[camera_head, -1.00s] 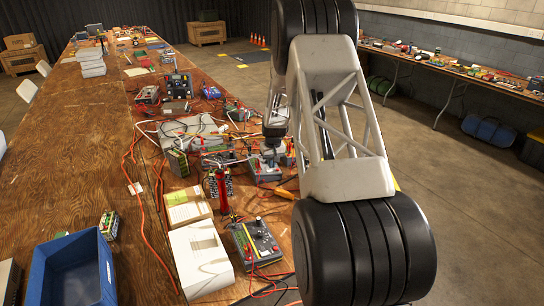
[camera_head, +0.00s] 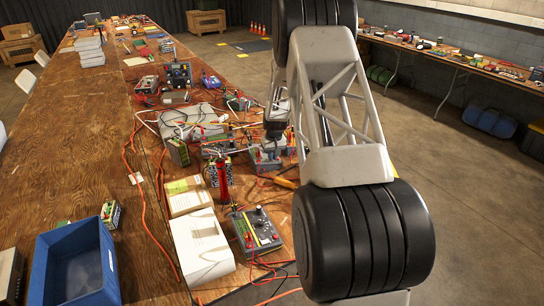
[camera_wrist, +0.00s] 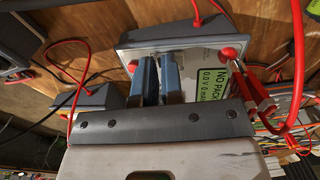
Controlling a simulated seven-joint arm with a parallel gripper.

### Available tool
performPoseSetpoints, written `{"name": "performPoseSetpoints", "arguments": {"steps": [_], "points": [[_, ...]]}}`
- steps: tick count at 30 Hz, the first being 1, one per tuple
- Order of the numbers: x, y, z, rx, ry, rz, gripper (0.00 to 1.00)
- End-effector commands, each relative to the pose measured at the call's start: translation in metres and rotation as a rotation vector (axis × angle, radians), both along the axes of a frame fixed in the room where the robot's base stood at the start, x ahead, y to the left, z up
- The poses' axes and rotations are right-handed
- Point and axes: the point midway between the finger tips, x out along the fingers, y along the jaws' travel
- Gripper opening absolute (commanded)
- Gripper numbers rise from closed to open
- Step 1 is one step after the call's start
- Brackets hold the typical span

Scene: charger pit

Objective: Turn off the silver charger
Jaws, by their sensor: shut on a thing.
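The charger (camera_wrist: 195,47) lies under my gripper in the wrist view. It has a pale silver face, a grey sloped body and a lit green display (camera_wrist: 212,82) reading "NO PACK", 0.0 V and 0 mA. Red knobs or plugs sit on either side of its face. My gripper (camera_wrist: 160,62) has its two blue-grey fingers down at the face, close together. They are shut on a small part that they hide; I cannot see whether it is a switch. In the head view, my gripper (camera_head: 276,132) is over a grey device (camera_head: 264,160), partly hidden by my arm.
Red leads (camera_wrist: 298,60) loop close to my gripper's right. Another grey device (camera_wrist: 95,97) sits at its left. In the head view, a meter box (camera_head: 256,230), a white box (camera_head: 203,245) and a blue bin (camera_head: 75,268) stand nearer. The table's left side is mostly clear.

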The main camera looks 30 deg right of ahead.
Motion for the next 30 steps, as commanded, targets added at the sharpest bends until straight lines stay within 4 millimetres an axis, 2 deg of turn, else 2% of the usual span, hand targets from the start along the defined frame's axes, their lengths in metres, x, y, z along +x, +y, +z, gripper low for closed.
{"name": "performPoseSetpoints", "arguments": {"steps": [1, 6, 30], "points": [[-0.0033, 0.0015, -0.0129, 0.004, 0.010, 0.000, 0.00], [-0.0045, 0.0014, -0.0165, 0.005, 0.013, -0.001, 0.00], [-0.0065, 0.0068, -0.0195, 0.008, 0.020, 0.000, 0.00]]}}
